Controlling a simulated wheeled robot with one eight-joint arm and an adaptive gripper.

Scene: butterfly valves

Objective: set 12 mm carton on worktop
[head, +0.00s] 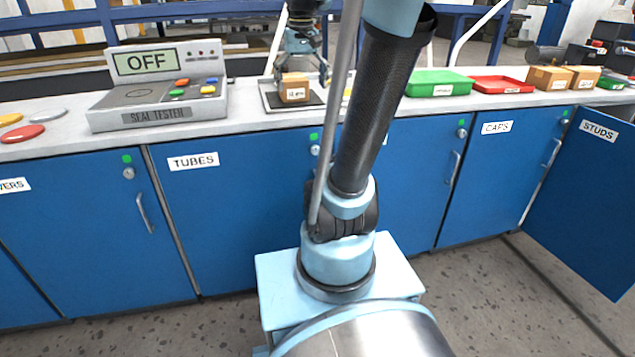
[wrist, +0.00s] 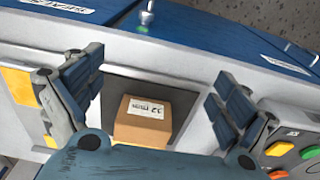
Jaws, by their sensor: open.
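A small brown carton (head: 294,88) sits on a dark pad in a pale-rimmed tray (head: 267,96) on the worktop (head: 243,110). In the wrist view the carton (wrist: 138,128) shows a white label reading 12 mm. My gripper (head: 300,78) is just above and around the carton in the head view. In the wrist view my gripper (wrist: 155,80) is open, with one finger on each side of the carton and gaps between. The carton's lower part is hidden by the gripper body in the wrist view.
A seal tester (head: 158,90) reading OFF stands left of the tray. A green tray (head: 438,84), a red tray (head: 500,85) and more cartons (head: 550,78) stand to the right. The STUDS cabinet door (head: 590,200) hangs open at the far right.

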